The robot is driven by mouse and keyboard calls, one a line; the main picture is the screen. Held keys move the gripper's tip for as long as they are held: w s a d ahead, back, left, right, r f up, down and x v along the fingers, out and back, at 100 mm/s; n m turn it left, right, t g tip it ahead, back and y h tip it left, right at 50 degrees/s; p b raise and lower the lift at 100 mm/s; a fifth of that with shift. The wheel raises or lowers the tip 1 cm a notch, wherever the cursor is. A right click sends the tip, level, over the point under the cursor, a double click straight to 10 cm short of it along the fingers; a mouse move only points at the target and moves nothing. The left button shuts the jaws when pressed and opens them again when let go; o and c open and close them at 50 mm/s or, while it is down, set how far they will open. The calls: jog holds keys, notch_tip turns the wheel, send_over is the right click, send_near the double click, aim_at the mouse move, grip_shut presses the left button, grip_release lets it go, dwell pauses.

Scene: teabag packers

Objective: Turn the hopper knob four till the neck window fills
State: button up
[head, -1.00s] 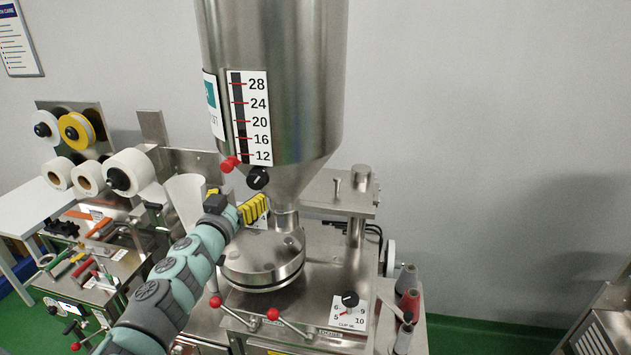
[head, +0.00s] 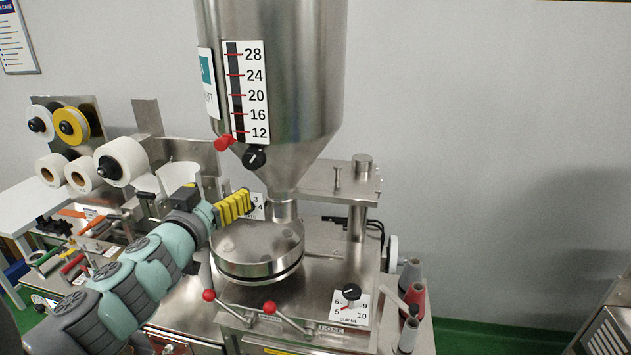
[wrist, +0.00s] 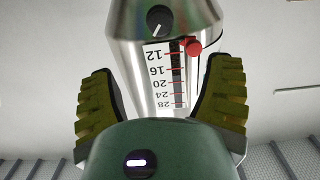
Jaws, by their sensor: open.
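The steel hopper (head: 275,60) stands above a round steel housing (head: 258,250). A black knob (head: 254,158) with a white pointer sits on its cone; it also shows in the wrist view (wrist: 159,20). A steel neck (head: 284,212) joins the cone to the housing; I cannot make out a window on it. A dial plate (head: 258,199) with 3 and 4 visible is partly hidden behind my gripper. My gripper (head: 235,207), with yellow ribbed fingers, is open and empty, below and left of the knob. The wrist view shows both fingers (wrist: 162,75) spread apart.
A level scale (head: 257,95) from 12 to 28 with a red pointer (head: 224,143) is on the hopper. Red-balled levers (head: 269,307) and a cup dial (head: 350,307) are at the front. Paper rolls (head: 122,160) stand left, thread cones (head: 411,298) right.

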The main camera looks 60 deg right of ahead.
jog(key=w+a+n+t+y+b, duration=0.1)
jog(key=w+n+t+y+b, duration=0.2)
jog(key=w+n+t+b, duration=0.3)
jog(key=w+t+b, duration=0.1)
jog(key=w+b, duration=0.3)
jog(key=b, duration=0.2)
jog(key=shift+w+a+f+y, duration=0.15)
jog(key=shift+f+y, duration=0.1)
jog(key=shift+y, duration=0.15)
jog(key=m+g+h+b, duration=0.4)
jog(key=h+b, duration=0.1)
jog(key=h, duration=0.2)
send_near(251, 162)
jog(key=p+x, duration=0.9)
jog(key=shift+w+d+r+p, duration=0.15)
jog(key=shift+d+r+p, duration=0.1)
jog(key=shift+p, duration=0.1)
jog(key=shift+w+d+p, duration=0.15)
jog(key=shift+d+p, duration=0.2)
jog(key=shift+d, duration=0.15)
